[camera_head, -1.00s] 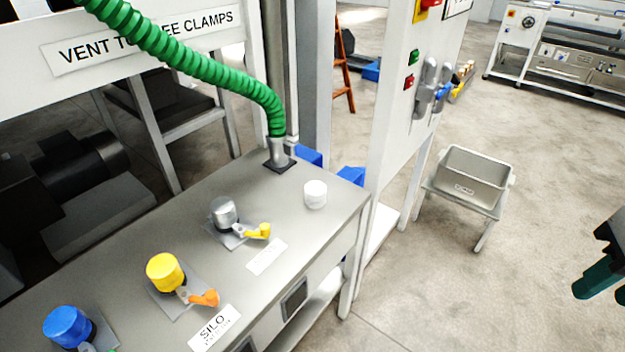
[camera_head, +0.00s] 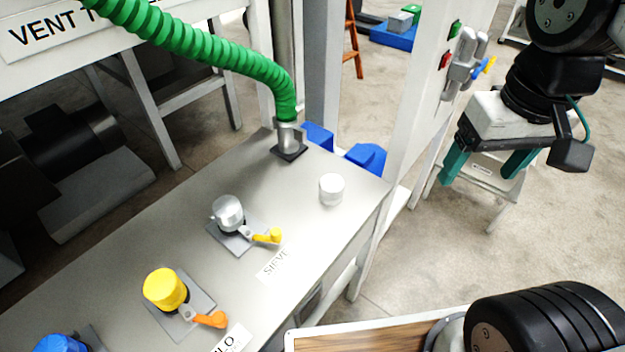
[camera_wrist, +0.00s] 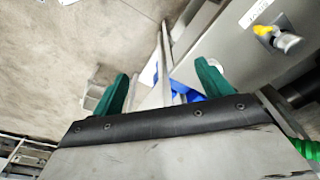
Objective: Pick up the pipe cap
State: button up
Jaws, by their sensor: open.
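The pipe cap (camera_head: 332,190) is a small white cylinder standing on the grey metal table (camera_head: 300,225), near its far right corner. Nothing touches it. My gripper (camera_head: 480,173) has two green fingers spread apart and empty.
A green hose (camera_head: 215,55) runs down to a metal pipe fitting (camera_head: 289,140) behind the cap. A silver-capped port (camera_head: 228,212) with a yellow lever and a yellow-capped port (camera_head: 164,288) stand left of it. A white panel (camera_head: 415,110) rises beyond the table's right end.

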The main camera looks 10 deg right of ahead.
jog(key=w+a+f, duration=0.3)
jog(key=w+a, duration=0.1)
jog(key=w, duration=0.5)
jog(key=g, duration=0.1)
send_over(331, 179)
jog(key=f, duration=1.5)
jog(key=shift+s+d, duration=0.15)
jog(key=shift+s, duration=0.25)
jog(key=f, duration=0.7)
jog(key=shift+w+f, duration=0.1)
jog(key=shift+w, duration=0.25)
jog(key=shift+f, duration=0.35)
jog(key=c, duration=1.1)
